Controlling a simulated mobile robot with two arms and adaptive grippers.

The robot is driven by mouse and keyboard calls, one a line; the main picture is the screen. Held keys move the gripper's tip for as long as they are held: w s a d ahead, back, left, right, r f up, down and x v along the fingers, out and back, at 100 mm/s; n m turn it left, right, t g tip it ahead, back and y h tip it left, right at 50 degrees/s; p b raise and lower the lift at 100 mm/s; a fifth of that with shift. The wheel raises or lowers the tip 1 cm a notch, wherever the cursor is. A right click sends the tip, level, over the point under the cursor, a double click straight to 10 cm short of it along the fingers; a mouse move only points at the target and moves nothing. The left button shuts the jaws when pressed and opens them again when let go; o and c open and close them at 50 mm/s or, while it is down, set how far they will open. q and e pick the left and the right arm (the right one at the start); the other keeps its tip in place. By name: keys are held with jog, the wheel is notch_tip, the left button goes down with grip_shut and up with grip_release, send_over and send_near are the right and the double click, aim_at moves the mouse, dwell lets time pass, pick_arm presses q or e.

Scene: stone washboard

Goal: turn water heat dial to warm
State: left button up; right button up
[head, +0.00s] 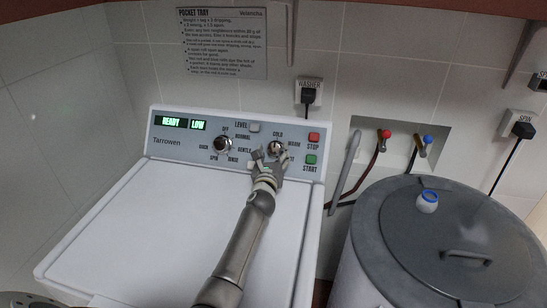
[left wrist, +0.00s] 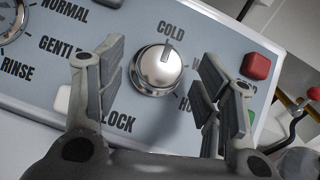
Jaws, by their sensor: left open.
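The water heat dial (head: 276,147) is a round silver knob on the grey-blue control panel (head: 180,143) of the white washer. In the left wrist view the dial (left wrist: 158,72) has a dark pointer line aimed up towards COLD. My right gripper is in neither view.
The red STOP button (head: 314,137) and green START button (head: 311,160) are close on the right. A grey lidded tub (head: 385,225) stands right of the washer. The washer's white top (head: 150,220) is clear apart from my arm above it.

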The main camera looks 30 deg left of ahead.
pick_arm(q)
jog(key=shift+w+a, duration=0.15)
jog(key=shift+w, duration=0.3)
